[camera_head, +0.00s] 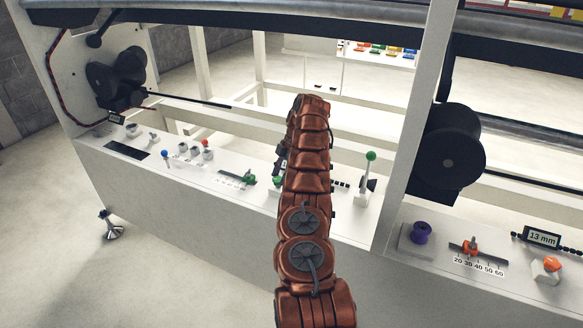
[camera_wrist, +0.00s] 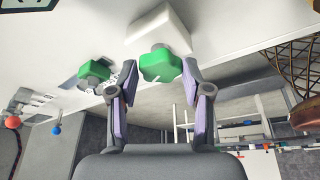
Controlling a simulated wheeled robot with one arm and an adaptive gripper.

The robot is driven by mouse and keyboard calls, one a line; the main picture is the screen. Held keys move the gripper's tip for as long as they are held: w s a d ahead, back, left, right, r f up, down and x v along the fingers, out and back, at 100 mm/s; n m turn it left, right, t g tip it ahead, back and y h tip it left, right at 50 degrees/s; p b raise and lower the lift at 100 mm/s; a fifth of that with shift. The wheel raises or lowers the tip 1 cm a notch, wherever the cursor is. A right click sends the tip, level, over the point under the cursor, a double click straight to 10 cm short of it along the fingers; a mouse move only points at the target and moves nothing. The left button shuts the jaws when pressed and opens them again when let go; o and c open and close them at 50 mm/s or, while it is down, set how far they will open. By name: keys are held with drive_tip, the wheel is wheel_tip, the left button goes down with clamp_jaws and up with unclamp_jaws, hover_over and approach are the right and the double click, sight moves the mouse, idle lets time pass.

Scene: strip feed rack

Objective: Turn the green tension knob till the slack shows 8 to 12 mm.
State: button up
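The green tension knob (camera_wrist: 160,66) is lobed and sits on a white block (camera_wrist: 165,30) in the wrist view. In the head view only a sliver of green knob (camera_head: 278,181) shows beside my arm. My gripper (camera_wrist: 160,70) has its two fingers spread, one at each side of the knob, with the fingertips close to it. Narrow gaps seem to show; contact is unclear. My arm hides most of the gripper in the head view. A display (camera_head: 543,238) at the right reads 13 mm, near an orange knob. I see no readable display beside the green knob.
A green slider handle (camera_head: 248,180) on a scale is left of the knob. A green-topped lever (camera_head: 370,157) stands to its right. A purple knob (camera_head: 421,232), an orange slider (camera_head: 469,246) and an orange knob (camera_head: 551,265) are farther right. A white post (camera_head: 412,130) divides the panel.

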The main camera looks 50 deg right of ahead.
drive_tip(key=shift+o, duration=0.2)
drive_tip(key=shift+r, duration=0.15)
drive_tip(key=shift+r+p, duration=2.6)
drive_tip(key=shift+r, duration=0.25)
drive_tip(key=o, duration=0.3)
